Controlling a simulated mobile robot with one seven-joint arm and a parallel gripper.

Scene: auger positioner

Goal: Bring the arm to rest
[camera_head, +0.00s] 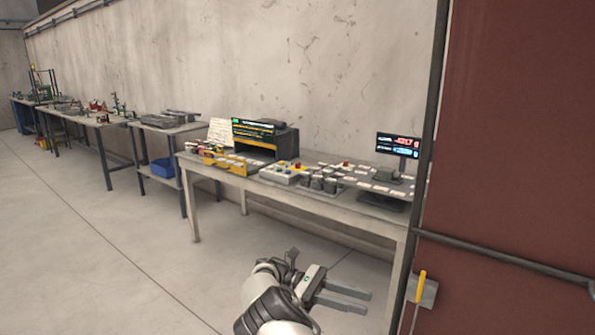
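My arm (272,305) reaches up from the bottom middle of the head view. My gripper (346,298) is at its end, with two grey fingers pointing right and a clear gap between them. It is open, and nothing shows between the fingers. It appears in front of and below the near worktable (300,203), over the floor, apart from the table top in the picture. The lower part of the arm is cut off by the frame's bottom edge.
A red panel (520,130) with a rail (505,257) and yellow handle (420,287) stands at right. More tables (95,121) line the wall. Floor at left is clear.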

